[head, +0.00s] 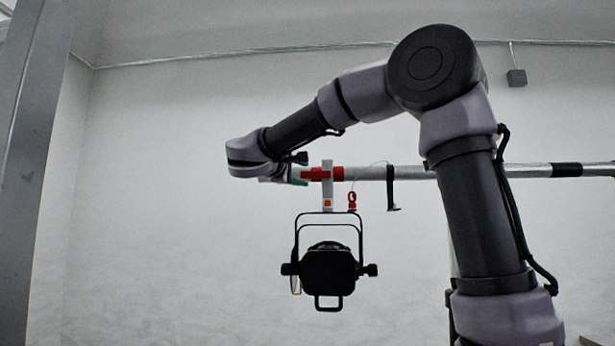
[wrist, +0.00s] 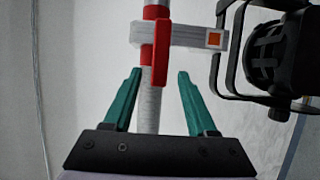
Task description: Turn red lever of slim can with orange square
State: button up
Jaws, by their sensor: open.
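The slim black can (head: 328,268) hangs by its yoke from a clamp on the horizontal pipe in the head view. The clamp (head: 327,190) carries an orange square (head: 327,203), which also shows in the wrist view (wrist: 214,39). The red lever (wrist: 161,52) lies across the clamp, lengthwise along the pipe in the wrist view. My gripper (wrist: 158,74) has two green fingers, open and empty. The fingers stand on either side of the pipe, with the lower end of the lever close to the gap between their tips. In the head view my gripper (head: 298,177) is just left of the clamp.
The pipe (head: 450,172) runs to the right with red and black bands. A red ring (head: 352,200) on a thin wire and a black strap (head: 391,187) hang right of the clamp. A grey post (head: 30,150) stands at far left. The space below the can is clear.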

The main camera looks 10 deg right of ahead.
aim_at(306, 175)
jog(key=shift+x, duration=2)
grip_shut()
